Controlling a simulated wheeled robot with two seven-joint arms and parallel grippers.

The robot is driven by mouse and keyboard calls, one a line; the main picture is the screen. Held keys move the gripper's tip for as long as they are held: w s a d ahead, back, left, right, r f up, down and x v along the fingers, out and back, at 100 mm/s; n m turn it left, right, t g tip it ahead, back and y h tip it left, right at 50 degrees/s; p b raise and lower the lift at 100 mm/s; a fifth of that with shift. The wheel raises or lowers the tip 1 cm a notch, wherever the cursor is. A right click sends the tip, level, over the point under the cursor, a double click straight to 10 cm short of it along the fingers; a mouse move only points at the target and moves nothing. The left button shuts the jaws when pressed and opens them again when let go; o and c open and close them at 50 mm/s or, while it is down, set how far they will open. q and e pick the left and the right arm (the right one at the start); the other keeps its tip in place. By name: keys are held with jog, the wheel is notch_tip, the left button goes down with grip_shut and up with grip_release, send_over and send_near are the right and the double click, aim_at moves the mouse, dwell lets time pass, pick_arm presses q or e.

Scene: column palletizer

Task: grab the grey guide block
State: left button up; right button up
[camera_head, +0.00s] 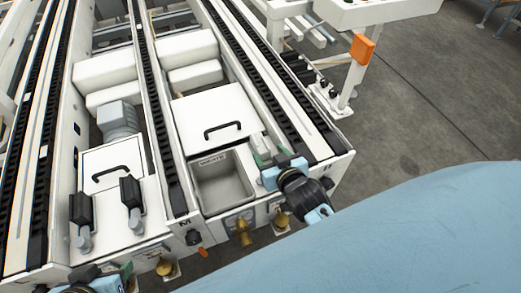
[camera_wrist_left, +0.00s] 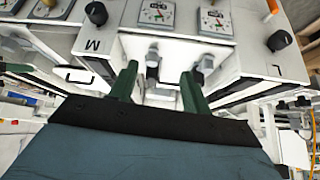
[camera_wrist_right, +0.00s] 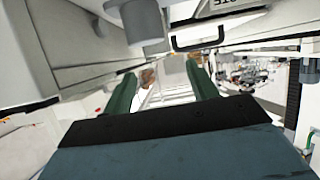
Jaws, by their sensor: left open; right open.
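A small light grey block (camera_head: 258,143) sits on the machine's top at the right of the waste bin; I take it for the grey guide block, though its shape is partly hidden. A grey rounded part (camera_wrist_right: 140,22) shows above the fingers in the right wrist view; I cannot tell if it is the same thing. My right gripper (camera_head: 264,158) is open beside the block, its green fingers (camera_wrist_right: 160,72) apart with nothing between them. My left gripper (camera_head: 120,272) is low at the machine's front left, mostly cut off. Its fingers are open before the front panel (camera_wrist_left: 160,72).
The open waste bin (camera_head: 222,200) lies left of my right gripper. A white lid with black handle (camera_head: 212,115) is behind it. Black conveyor tracks (camera_head: 270,80) run beside it. Brass knobs (camera_head: 243,238) stick out in front. Grey floor is open at right.

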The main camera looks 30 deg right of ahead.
aim_at(259, 141)
jog(key=b+x, duration=0.1)
jog(key=x, duration=0.1)
jog(key=shift+w+f, duration=0.1)
jog(key=shift+w, duration=0.2)
jog(key=shift+b+x, duration=0.7)
jog(key=shift+x, duration=0.3)
jog(key=b+x, duration=0.1)
jog(key=x, duration=0.1)
jog(key=shift+w, duration=0.45)
pick_arm(q)
jog(key=w+d+r+t+h, duration=0.2)
jog(key=w+r+t, duration=0.2)
jog(key=r, duration=0.3)
jog(key=w+d+r+t+h, duration=0.1)
jog(key=w+d+r+t, duration=0.2)
jog(key=w+r+t, duration=0.2)
jog(key=shift+d+r+m+t+h, duration=0.3)
jog(key=shift+r+t+h, duration=0.1)
jog(key=shift+r+t, duration=0.55)
jog(key=shift+f, duration=0.1)
pick_arm(e)
jog(key=shift+c, duration=0.5)
jog(key=c, duration=1)
